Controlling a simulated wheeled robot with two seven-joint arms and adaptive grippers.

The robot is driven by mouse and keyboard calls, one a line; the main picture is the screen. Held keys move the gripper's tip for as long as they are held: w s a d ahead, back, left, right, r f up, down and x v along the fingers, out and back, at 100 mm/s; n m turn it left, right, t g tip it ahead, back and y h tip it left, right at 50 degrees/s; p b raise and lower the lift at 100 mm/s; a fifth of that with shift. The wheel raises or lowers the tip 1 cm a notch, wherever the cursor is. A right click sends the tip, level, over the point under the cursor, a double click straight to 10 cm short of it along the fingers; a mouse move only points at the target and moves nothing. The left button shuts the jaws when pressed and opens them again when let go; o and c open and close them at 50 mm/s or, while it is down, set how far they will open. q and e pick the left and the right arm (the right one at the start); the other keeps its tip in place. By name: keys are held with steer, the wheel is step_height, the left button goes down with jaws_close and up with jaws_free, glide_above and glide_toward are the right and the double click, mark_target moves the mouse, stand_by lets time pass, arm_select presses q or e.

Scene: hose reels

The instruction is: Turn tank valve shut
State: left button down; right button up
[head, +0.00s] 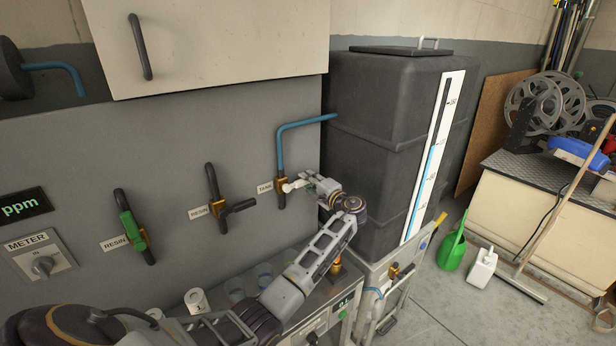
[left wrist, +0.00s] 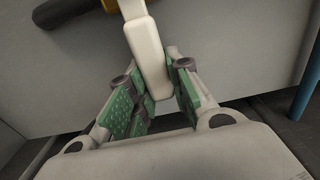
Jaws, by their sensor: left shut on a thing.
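The tank valve (head: 281,186) is a brass body on a dark vertical pipe beside the TANK label (head: 265,188) on the grey panel. Its cream lever (head: 292,186) points right, roughly across the pipe. My left gripper (head: 305,184) is at the lever's outer end. In the left wrist view the cream lever (left wrist: 150,60) runs down between the green pads of my left gripper (left wrist: 163,95), which is shut on it. Part of the brass body (left wrist: 200,12) shows at the top. My right gripper is not in view.
A blue pipe (head: 281,148) rises from the valve to the dark tank (head: 385,130) close on the right. Two other valves, one with a green handle (head: 132,229) and one with a black handle (head: 238,206), are to the left. A cabinet (head: 210,40) overhangs above.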

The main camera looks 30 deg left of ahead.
arm_select(q)
steer(key=shift+f, duration=0.25)
steer(key=c, duration=1.3)
jaws_free()
steer(key=v, duration=1.2)
steer(key=shift+w, duration=0.1)
